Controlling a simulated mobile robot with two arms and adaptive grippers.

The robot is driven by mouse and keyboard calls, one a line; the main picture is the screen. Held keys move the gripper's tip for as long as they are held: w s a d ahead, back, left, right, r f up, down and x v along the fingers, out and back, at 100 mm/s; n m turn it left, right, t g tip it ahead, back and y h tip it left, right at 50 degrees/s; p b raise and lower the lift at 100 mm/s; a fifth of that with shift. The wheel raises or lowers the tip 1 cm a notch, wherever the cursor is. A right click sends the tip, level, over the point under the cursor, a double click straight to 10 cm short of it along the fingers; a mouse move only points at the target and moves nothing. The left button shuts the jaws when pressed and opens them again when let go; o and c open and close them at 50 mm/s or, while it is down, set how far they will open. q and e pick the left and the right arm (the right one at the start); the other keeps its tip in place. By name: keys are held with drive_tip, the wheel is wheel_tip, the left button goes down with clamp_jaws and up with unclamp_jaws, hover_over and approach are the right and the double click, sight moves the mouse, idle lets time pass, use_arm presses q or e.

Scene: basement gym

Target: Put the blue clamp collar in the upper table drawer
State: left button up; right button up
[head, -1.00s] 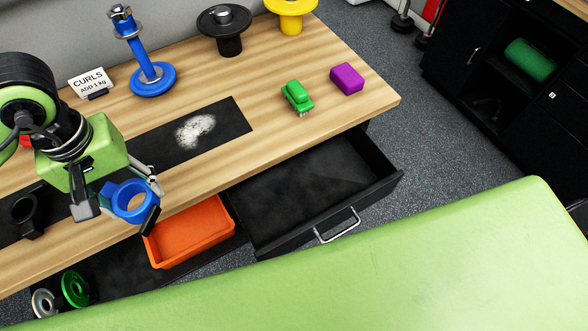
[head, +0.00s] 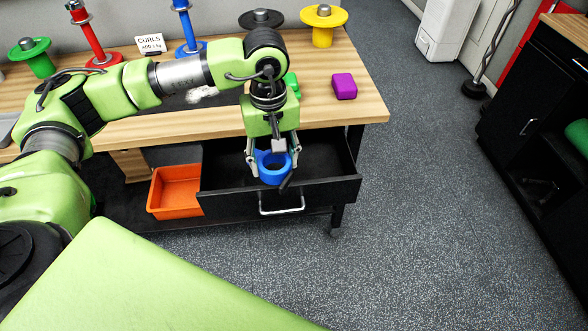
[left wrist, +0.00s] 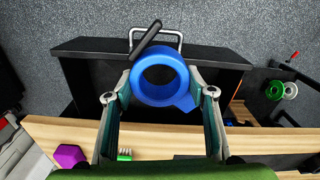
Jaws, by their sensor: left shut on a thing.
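The blue clamp collar (head: 272,168) is a ring with a dark lever. My left gripper (head: 273,160) is shut on it and holds it over the open upper table drawer (head: 325,188). In the left wrist view the collar (left wrist: 160,78) sits between the two fingers (left wrist: 161,98), with the drawer (left wrist: 88,84) and its handle behind it. The drawer is black, pulled out, and its visible inside is dark and bare; the arm and collar hide part of it. I cannot tell how far the collar is above the drawer floor. My right gripper is not in view.
An orange bin (head: 176,192) stands on the lower shelf left of the drawer. The wooden tabletop (head: 330,112) holds a purple block (head: 344,86), a partly hidden green brush (head: 292,84) and several weight stands. Floor right of the table is clear.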

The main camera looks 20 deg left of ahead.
sight(270, 157)
use_arm(q)
drive_tip(key=w+a+f+n, duration=0.1)
drive_tip(key=f, duration=0.1)
drive_tip(key=w+a+f+n+b, duration=0.1)
drive_tip(key=w+a+f+n, duration=0.1)
drive_tip(key=shift+w, duration=0.25)
drive_tip(key=w+a+f+n, duration=0.1)
drive_tip(key=a+f, duration=0.1)
drive_tip(key=f, duration=0.1)
drive_tip(key=w+a+f+n+b, duration=0.1)
drive_tip(key=a+f+n, duration=0.1)
drive_tip(key=f, duration=0.1)
drive_tip(key=w+a+f+n, duration=0.1)
drive_tip(key=w+a+f, duration=0.1)
drive_tip(key=f, duration=0.1)
drive_tip(key=shift+w, duration=0.1)
wheel_tip(270, 157, down, 4)
drive_tip(key=shift+r, duration=0.2)
drive_tip(key=shift+f, duration=0.5)
drive_tip(key=o, duration=1.2)
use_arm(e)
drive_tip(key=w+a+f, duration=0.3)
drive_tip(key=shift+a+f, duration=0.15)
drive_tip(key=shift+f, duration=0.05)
